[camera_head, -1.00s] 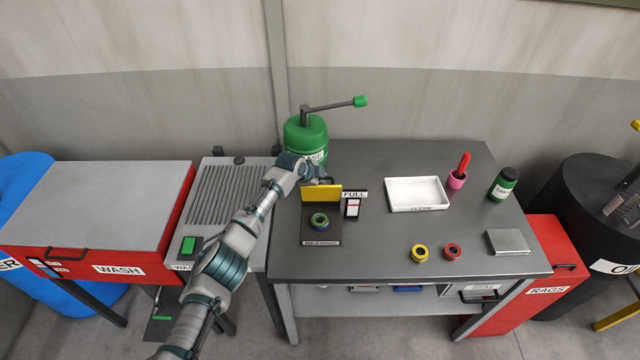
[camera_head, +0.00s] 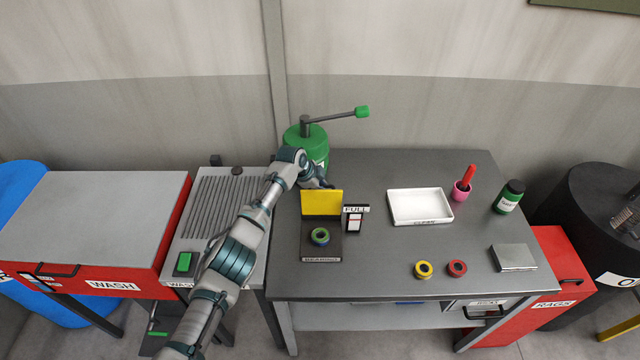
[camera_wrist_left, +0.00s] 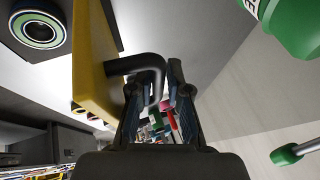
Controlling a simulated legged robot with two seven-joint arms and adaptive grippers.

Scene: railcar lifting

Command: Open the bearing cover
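The bearing cover (camera_head: 321,203) is a yellow panel standing up at the back of the dark bearing box (camera_head: 310,243). A ring-shaped green and blue bearing (camera_head: 320,236) lies uncovered in front of it. In the left wrist view the cover (camera_wrist_left: 93,60) shows edge-on with a black hooked handle (camera_wrist_left: 150,62), and the bearing (camera_wrist_left: 38,25) is at the upper left. My left gripper (camera_head: 328,185) is behind the cover. In the wrist view its fingers (camera_wrist_left: 157,95) are apart, with the handle's end at or between them; contact is unclear. My right gripper is out of view.
A green pump can (camera_head: 313,142) with a lever stands behind my arm. A FULL sign (camera_head: 355,218) stands right of the box. A white tray (camera_head: 420,190), pink cup (camera_head: 461,192), green bottle (camera_head: 509,197), yellow ring (camera_head: 423,269) and red ring (camera_head: 457,268) are further right.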

